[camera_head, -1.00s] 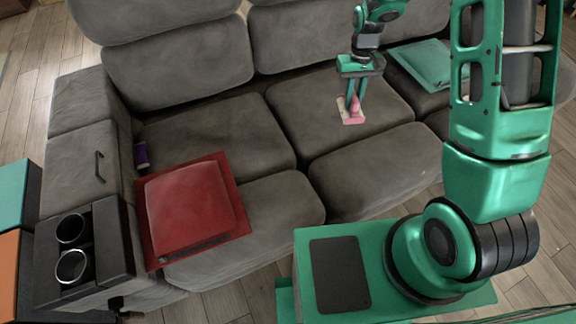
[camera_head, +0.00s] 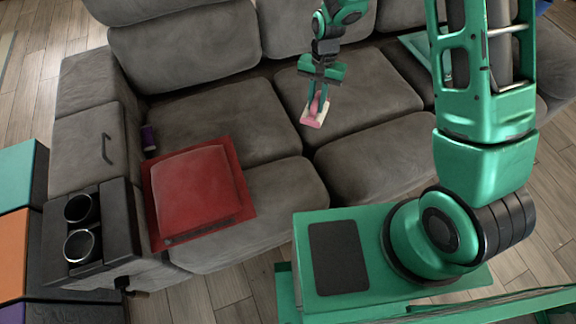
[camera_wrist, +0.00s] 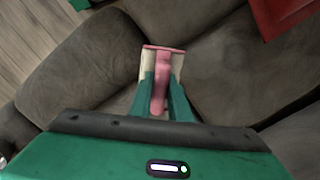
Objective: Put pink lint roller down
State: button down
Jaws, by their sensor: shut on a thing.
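The pink lint roller (camera_head: 312,118) has a pink handle and a pale roller end. My gripper (camera_head: 319,100) is shut on it and points down over the grey sofa (camera_head: 240,118). In the wrist view the lint roller (camera_wrist: 162,66) sits between my gripper's two green fingers (camera_wrist: 163,95), with the sofa seat behind it. I cannot tell from the frames whether the roller touches the seat cushion.
A red cushion (camera_head: 195,190) lies on the left seat. A small purple item (camera_head: 149,139) rests by the left armrest. A console with two cup holders (camera_head: 82,208) is at the left. A teal flat item (camera_head: 424,52) lies on the right seat. The middle seats have bare room.

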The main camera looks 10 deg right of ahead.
jog(key=s+a+f+m, duration=0.2)
jog(key=s+a+m, duration=0.4)
jog(key=a, duration=0.4)
jog(key=s+a+f+m, duration=0.3)
jog(key=s+a, duration=0.5)
jog(key=a, duration=0.2)
jog(key=shift+t+y, duration=0.4)
jog(key=shift+w+d+f, duration=0.7)
jog(key=shift+d+f, duration=1.05)
jog(key=shift+w+d+f, duration=0.65)
jog(key=shift+d+f, duration=1.1)
jog(key=shift+w+d+f, duration=0.7)
jog(key=shift+d+f, duration=1.05)
jog(key=shift+f, duration=0.1)
jog(key=c, duration=1.7)
grip_release()
jog(key=shift+o, duration=0.2)
